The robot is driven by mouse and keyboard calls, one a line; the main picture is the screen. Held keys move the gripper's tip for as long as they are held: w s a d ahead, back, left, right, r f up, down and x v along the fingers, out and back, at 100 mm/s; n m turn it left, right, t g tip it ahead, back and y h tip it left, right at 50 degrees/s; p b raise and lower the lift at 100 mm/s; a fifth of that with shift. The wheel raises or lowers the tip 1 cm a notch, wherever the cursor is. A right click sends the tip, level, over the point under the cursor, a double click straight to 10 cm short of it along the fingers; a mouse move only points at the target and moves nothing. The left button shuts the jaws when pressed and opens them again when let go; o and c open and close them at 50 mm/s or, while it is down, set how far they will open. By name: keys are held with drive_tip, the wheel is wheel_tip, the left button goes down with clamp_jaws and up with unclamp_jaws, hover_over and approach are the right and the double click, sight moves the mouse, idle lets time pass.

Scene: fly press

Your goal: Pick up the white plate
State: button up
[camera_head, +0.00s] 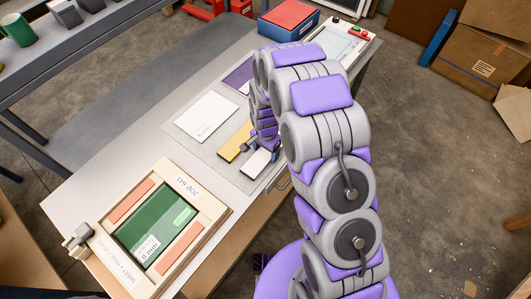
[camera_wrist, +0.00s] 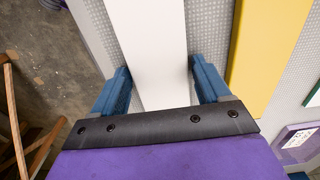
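The white plate (camera_head: 256,163) lies flat on a grey mat near the bench's front edge, beside the yellow plate (camera_head: 235,142). My gripper (camera_head: 264,144) is low over the plate's near end, partly hidden by my arm in the head view. In the wrist view the white plate (camera_wrist: 148,40) runs between the two blue fingers of my gripper (camera_wrist: 162,82). The fingers are apart, one on each side of the plate. The left finger is very close to its edge; a narrow gap shows at the right finger. The yellow plate (camera_wrist: 262,50) is to the right.
A white sheet (camera_head: 206,117) lies farther back on the mat. A framed green panel (camera_head: 152,226) is at the bench's left front. A red and blue box (camera_head: 288,19) stands at the back. Cardboard boxes (camera_head: 482,58) are on the floor at right.

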sight(266, 154)
drive_tip(key=c, duration=0.8)
drive_tip(key=shift+r, duration=0.1)
drive_tip(key=shift+r, duration=0.5)
drive_tip(key=r, duration=0.1)
drive_tip(key=r+p, duration=0.1)
drive_tip(key=shift+s+r, duration=0.3)
drive_tip(key=shift+r, duration=0.05)
drive_tip(key=s, duration=0.5)
drive_tip(key=s+d, duration=0.1)
drive_tip(key=s, duration=0.4)
drive_tip(key=s+d+r+p, duration=0.1)
drive_tip(key=s, duration=0.4)
drive_tip(key=shift+s+d+r, duration=0.1)
drive_tip(key=shift+s+d, duration=0.05)
